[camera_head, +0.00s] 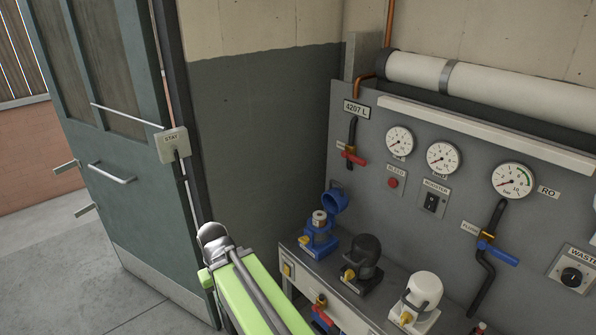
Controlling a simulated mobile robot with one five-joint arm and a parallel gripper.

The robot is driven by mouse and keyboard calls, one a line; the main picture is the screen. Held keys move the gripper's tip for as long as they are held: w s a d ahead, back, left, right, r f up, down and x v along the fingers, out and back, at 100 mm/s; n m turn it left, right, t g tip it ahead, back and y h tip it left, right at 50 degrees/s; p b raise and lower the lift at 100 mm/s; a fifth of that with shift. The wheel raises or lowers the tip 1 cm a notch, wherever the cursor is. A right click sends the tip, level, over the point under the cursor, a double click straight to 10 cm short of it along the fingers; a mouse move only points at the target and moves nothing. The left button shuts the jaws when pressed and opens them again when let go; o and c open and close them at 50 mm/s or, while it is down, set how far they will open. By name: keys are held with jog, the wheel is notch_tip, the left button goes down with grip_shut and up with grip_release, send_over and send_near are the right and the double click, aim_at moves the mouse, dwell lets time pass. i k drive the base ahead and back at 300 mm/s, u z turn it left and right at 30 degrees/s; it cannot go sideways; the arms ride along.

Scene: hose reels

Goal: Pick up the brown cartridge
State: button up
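A small cartridge (319,220) with a pale top and a brownish side stands upright in the blue housing (321,242) on the bench. The blue lid (335,201) of this housing is swung open behind it, to the right. The lower part of the cartridge is hidden inside the housing. My lime-green arm link reaches up from the bottom edge to a grey joint, left of the bench and apart from the housing. No gripper fingers show.
A black housing (362,258) and a white housing (422,294) stand to the right along the bench (345,310). Behind them, a grey panel (375,211) carries gauges and valves. A green door (112,170) stands at the left. The floor (80,285) there is clear.

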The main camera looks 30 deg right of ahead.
aim_at(319, 219)
jog(key=z, duration=1.2)
